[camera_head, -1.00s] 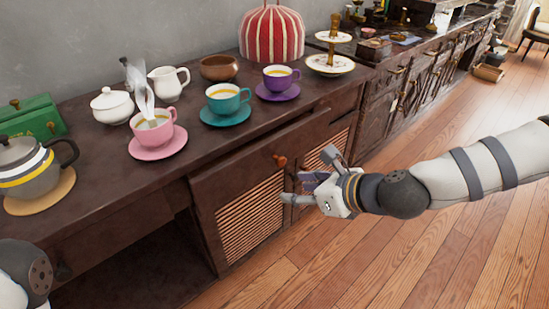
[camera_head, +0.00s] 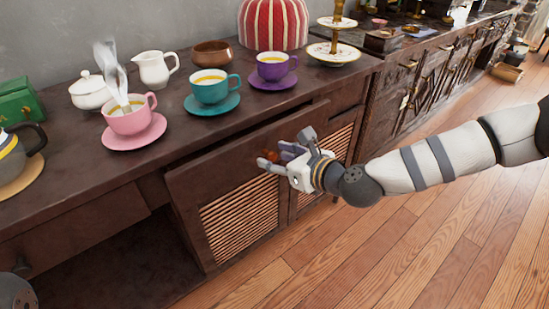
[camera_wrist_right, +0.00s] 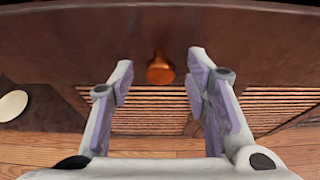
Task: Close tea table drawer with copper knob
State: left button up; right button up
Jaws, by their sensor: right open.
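The dark wooden tea table (camera_head: 60,210) has a drawer (camera_head: 215,165) whose front stands out from under the top, so it appears pulled out. The copper knob (camera_head: 270,156) is on that front, partly hidden by my right gripper in the head view. My right gripper (camera_head: 283,152) is open in front of the drawer. In the right wrist view, the knob (camera_wrist_right: 160,68) lies between the two spread fingers of my right gripper (camera_wrist_right: 160,82), near their tips. I cannot tell whether any finger touches it. My left gripper is out of view.
On the tabletop stand a pink cup (camera_head: 130,118), a teal cup (camera_head: 211,88), a purple cup (camera_head: 272,66) and a white creamer (camera_head: 155,69). Slatted panels (camera_head: 240,215) lie below the drawer. The wooden floor (camera_head: 400,240) in front is clear.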

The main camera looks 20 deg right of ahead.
aim_at(264, 147)
jog(key=shift+w+a+f, duration=0.2)
jog(key=shift+w+f, duration=0.05)
jog(key=shift+w, duration=0.25)
